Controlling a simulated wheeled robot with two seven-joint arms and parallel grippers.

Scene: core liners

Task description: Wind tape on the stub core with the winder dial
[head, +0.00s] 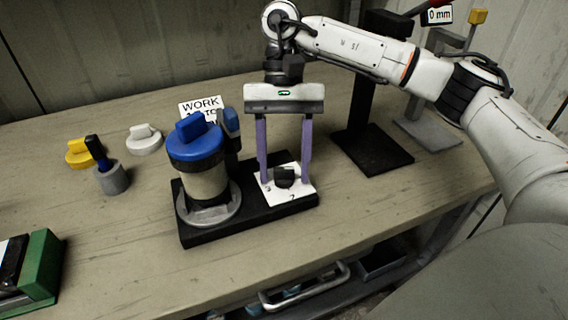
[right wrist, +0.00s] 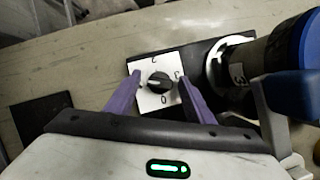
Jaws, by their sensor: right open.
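The winder dial (head: 284,177) is a black knob on a white numbered plate, at the right end of a black base (head: 230,222). A core (head: 205,182) with a blue handled cap (head: 196,137) stands upright on a grey disc at the base's left end. In the right wrist view the dial (right wrist: 159,83) lies between the open fingertips, with gaps showing at both sides. My left gripper is out of view.
A sign reading WORK (head: 200,105), partly hidden, stands behind the core. Left are a yellow cap (head: 79,155), a white cap (head: 145,142) and a grey pot (head: 112,180) with a blue-black handle. A green block (head: 42,268) is front left. Black (head: 372,155) and grey stands are right.

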